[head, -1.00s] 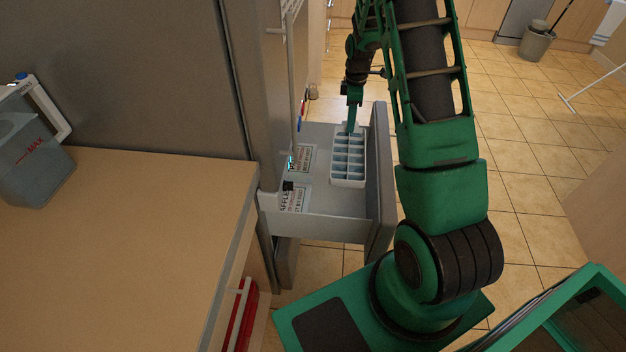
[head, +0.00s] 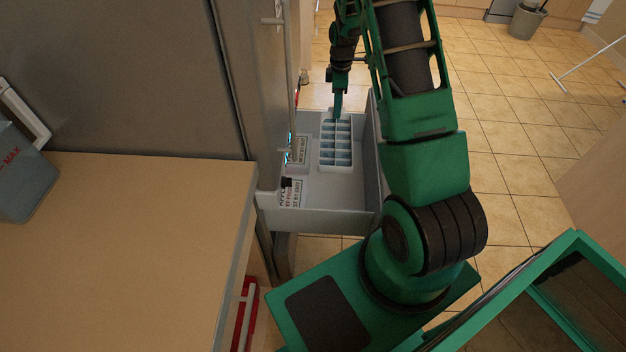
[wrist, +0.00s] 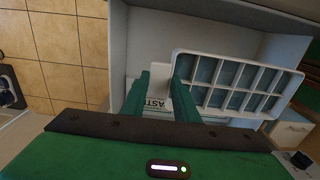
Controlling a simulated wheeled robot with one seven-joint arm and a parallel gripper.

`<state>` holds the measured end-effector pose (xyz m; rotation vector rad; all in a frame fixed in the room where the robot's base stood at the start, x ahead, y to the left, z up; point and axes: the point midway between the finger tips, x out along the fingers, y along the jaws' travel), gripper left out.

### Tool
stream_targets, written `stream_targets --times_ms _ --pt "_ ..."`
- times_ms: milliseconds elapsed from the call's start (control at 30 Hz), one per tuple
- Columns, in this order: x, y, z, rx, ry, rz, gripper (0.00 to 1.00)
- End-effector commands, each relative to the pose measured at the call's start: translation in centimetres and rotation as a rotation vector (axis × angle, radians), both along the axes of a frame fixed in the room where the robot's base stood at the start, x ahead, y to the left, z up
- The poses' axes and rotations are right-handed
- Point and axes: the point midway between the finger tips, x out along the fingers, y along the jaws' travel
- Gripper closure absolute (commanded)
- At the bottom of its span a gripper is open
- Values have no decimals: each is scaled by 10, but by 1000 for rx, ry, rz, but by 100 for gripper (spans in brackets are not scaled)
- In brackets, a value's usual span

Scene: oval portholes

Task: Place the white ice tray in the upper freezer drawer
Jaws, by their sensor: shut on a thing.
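The white ice tray (head: 337,147), with two rows of bluish compartments, is at the far end of the pulled-out upper freezer drawer (head: 335,220). It lies over the drawer's inside; whether it touches the floor of the drawer I cannot tell. My gripper (head: 338,113) reaches down to the tray's far end and is shut on it. In the wrist view the fingers (wrist: 166,98) pinch the near left edge of the ice tray (wrist: 235,84). The drawer (wrist: 140,45) surrounds the tray there.
Flat labelled packages (head: 292,193) lie in the drawer's left part, beside the tray. The fridge (head: 130,80) stands left of the drawer. A wooden counter (head: 120,240) with a grey jug (head: 22,175) is at left. Tiled floor (head: 510,130) is open at right.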

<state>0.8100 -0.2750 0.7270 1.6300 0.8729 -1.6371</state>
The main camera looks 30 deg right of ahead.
Motion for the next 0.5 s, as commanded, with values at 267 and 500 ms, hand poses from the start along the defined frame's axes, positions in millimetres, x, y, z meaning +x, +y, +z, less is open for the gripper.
stream_targets --times_ms 267,500 --pt "-2 -1 -50 1 4 -2 100" --pt "-1 -1 -96 1 2 -2 100"
